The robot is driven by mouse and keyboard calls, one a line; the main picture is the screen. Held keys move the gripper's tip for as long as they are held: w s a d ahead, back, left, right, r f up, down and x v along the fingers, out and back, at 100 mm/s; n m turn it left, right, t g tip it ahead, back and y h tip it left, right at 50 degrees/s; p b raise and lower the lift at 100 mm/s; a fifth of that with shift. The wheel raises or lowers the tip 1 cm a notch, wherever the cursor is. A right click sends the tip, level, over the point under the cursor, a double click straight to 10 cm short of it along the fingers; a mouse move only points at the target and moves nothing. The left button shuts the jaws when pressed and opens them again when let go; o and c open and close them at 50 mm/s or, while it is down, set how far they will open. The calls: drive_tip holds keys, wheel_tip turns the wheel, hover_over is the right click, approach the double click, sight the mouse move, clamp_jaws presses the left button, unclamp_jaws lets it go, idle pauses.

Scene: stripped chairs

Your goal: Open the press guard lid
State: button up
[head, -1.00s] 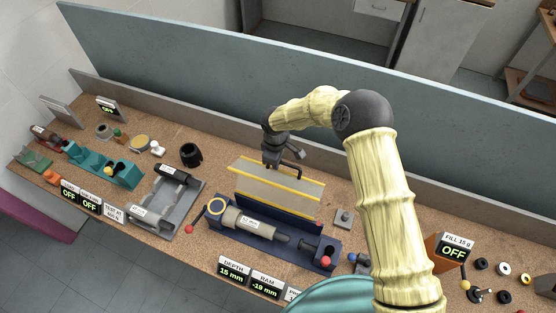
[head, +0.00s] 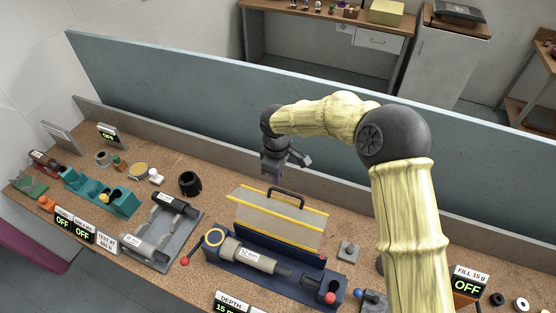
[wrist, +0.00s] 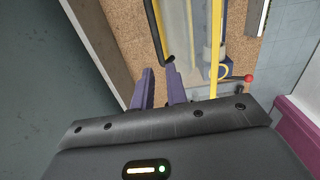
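The press guard lid (head: 280,212) is a clear panel with yellow edges. It stands raised and tilted behind the press (head: 262,262), whose bed and grey cylinder are uncovered at the front. The lid's black handle (head: 287,193) is on its upper edge. My gripper (head: 277,173) is above and behind the handle in the head view. In the wrist view my gripper (wrist: 160,70) has its two purple fingers apart with nothing between them. The handle (wrist: 155,30) lies just beyond the fingertips there, beside the clear lid (wrist: 192,25); contact cannot be told.
A grey cradle with a cylinder (head: 160,230) stands left of the press, near a black cup (head: 189,183). A small grey block (head: 347,251) lies to the right. A blue-grey partition (head: 230,110) runs behind the bench. Several display signs line the front edge.

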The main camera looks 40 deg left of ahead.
wheel_tip(320, 180, up, 8)
drive_tip(key=b, duration=0.2)
drive_tip(key=shift+s+r, duration=0.15)
drive_tip(key=shift+r, duration=0.05)
drive_tip(key=shift+d, duration=0.1)
drive_tip(key=w+d+f+m+b, duration=0.1)
drive_tip(key=w+d+m, duration=0.15)
drive_tip(key=d, duration=0.65)
drive_tip(key=w+d+f+m+t+b, duration=0.15)
drive_tip(key=d+m, duration=0.25)
drive_tip(key=d, duration=0.6)
drive_tip(key=w+d+f+m+g+b, duration=0.15)
drive_tip(key=d+m, duration=0.25)
drive_tip(key=d, duration=0.5)
drive_tip(key=s+d+f+m+t+b, duration=0.1)
drive_tip(key=s+d+m, duration=0.3)
drive_tip(key=d, duration=0.6)
drive_tip(key=s+d+f+m+t+b, duration=0.1)
drive_tip(key=s+d+m, duration=0.4)
drive_tip(key=d, duration=0.5)
drive_tip(key=shift+s+d+f+m+b, duration=0.15)
drive_tip(key=shift+s+f+m+b, duration=0.15)
drive_tip(key=shift+f+m+b, duration=0.3)
drive_tip(key=shift+w, duration=0.1)
